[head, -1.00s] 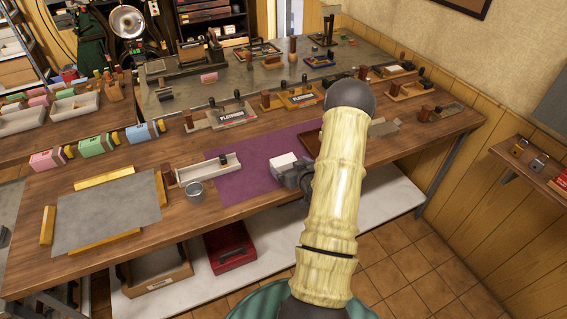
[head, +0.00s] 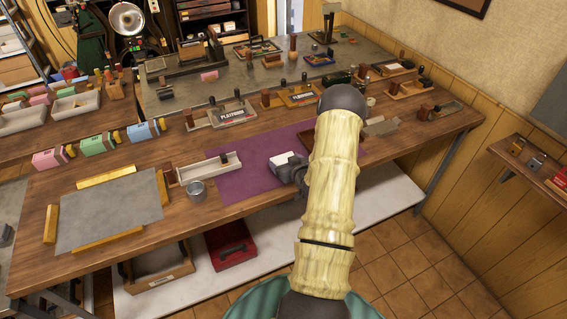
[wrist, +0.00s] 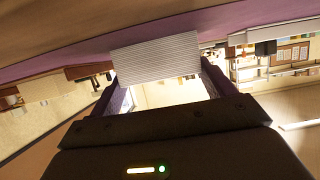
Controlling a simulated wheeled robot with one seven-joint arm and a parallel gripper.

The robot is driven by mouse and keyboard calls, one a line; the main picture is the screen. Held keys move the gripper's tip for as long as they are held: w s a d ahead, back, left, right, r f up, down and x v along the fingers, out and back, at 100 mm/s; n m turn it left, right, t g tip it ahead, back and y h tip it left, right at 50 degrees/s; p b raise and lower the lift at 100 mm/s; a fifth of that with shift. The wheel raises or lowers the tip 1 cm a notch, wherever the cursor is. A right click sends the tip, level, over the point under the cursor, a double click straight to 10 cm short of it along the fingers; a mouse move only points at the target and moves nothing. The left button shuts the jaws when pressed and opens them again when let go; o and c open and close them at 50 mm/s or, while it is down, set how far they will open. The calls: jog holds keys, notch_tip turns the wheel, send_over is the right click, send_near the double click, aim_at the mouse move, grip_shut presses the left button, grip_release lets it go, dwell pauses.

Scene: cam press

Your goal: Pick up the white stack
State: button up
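The white stack (head: 284,158), like a block of paper sheets, is on or just above the purple mat (head: 236,181) on the wooden bench. In the wrist view the stack (wrist: 157,60) shows its layered edge, right at the fingertips. My gripper (head: 288,169) is at the stack, on its near side. In the wrist view my gripper (wrist: 160,76) has its fingers spread wide, about the stack's width apart. I cannot tell whether they press on it. My forearm hides part of the bench to the right.
A grey sheet (head: 108,211) framed by yellow bars lies further left. Several small trays and tools line the back of the bench. A wall (head: 465,110) closes off the right side.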

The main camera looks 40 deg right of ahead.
jog(key=c, duration=0.3)
jog(key=shift+r, duration=0.1)
notch_tip(320, 180, up, 10)
jog(key=shift+f+b, duration=0.1)
jog(key=shift+b, duration=0.95)
